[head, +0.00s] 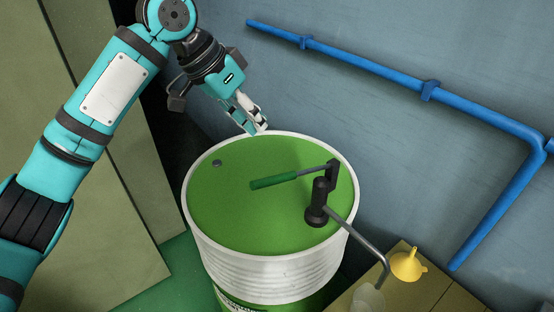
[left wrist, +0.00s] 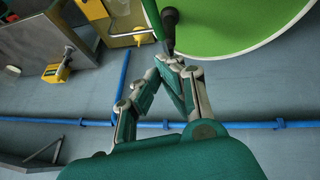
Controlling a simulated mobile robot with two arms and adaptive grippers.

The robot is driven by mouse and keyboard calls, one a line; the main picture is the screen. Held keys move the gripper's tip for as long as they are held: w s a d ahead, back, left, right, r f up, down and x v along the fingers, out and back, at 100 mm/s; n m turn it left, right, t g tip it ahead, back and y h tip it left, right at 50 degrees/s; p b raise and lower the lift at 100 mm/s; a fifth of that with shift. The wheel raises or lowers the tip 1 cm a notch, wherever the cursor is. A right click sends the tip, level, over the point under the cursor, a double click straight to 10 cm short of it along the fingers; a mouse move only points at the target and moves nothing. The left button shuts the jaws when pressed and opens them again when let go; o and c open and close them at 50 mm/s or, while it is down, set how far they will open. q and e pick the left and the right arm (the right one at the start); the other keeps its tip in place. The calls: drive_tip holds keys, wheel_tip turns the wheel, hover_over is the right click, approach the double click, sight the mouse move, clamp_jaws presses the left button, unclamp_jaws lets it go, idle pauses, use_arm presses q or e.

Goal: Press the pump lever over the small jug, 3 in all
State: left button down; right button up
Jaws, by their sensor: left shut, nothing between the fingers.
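The pump stands on the green lid of a white-rimmed drum (head: 230,225). Its lever (head: 275,181) has a green grip pointing left, roughly level. Its spout (head: 360,238) reaches down to the right over the small jug (head: 368,299), which is pale, see-through and partly cut off by the bottom edge. My left gripper (head: 258,127) is shut and empty, by the drum's far rim and apart from the lever. In the left wrist view, the shut fingertips (left wrist: 174,63) appear just below the lever's green grip (left wrist: 154,18); the depth gap is unclear. My right gripper is not in view.
A yellow funnel (head: 407,264) stands on the wooden surface (head: 428,283) beside the jug. A blue pipe (head: 365,66) runs along the wall behind. A dark bung (head: 217,163) sits on the drum lid. Tan panels (head: 100,190) stand at left.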

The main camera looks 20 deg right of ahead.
use_arm(q)
drive_tip(key=v, duration=0.2)
drive_tip(key=shift+w+r, duration=0.15)
drive_tip(key=shift+r, duration=0.35)
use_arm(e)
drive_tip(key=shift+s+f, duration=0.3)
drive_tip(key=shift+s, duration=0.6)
use_arm(q)
drive_tip(key=shift+d, duration=0.2)
drive_tip(key=p, duration=0.3)
hover_over(285, 174)
drive_tip(key=a, duration=0.2)
wheel_tip(285, 174, down, 9)
wheel_tip(285, 174, down, 2)
drive_tip(key=shift+a+f+p, duration=0.1)
drive_tip(key=shift+a+p, duration=0.05)
drive_tip(key=shift+p, duration=0.25)
drive_tip(key=shift+a+f, duration=0.2)
drive_tip(key=shift+f, duration=0.45)
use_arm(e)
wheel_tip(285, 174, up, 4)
use_arm(q)
drive_tip(key=shift+d, duration=0.1)
